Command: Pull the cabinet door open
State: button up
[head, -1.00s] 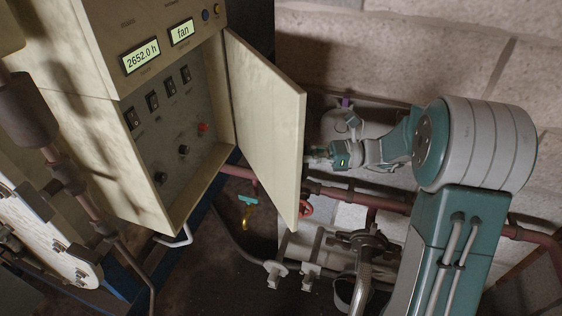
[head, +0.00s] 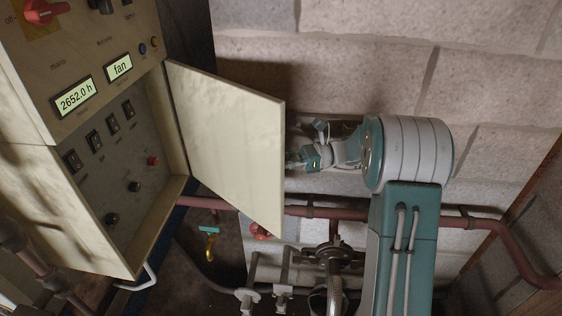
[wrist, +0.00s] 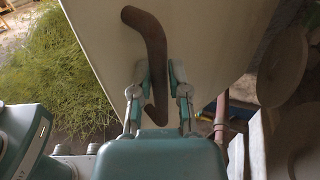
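The cabinet door (head: 228,140) is a pale cream panel standing well open on the cabinet's right side. The cabinet (head: 95,130) shows switches and knobs inside. In the wrist view the door's outer face (wrist: 205,50) fills the top middle, with a dark brown bent handle (wrist: 153,45) on it. My gripper (wrist: 160,80) has one finger on each side of the handle's lower part and appears closed on it. In the head view my gripper (head: 295,160) is at the door's free edge, and the door hides the handle.
A reddish pipe (head: 350,213) runs along the block wall behind my arm. A valve and fittings (head: 333,255) stand below the arm. A red handwheel (head: 260,231) is near the door's lower corner. Green herbs (wrist: 45,75) show left in the wrist view.

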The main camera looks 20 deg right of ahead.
jog(key=shift+o, duration=0.9)
jog(key=shift+a, duration=0.1)
jog(key=d, duration=1.2)
jog(key=shift+s, duration=0.3)
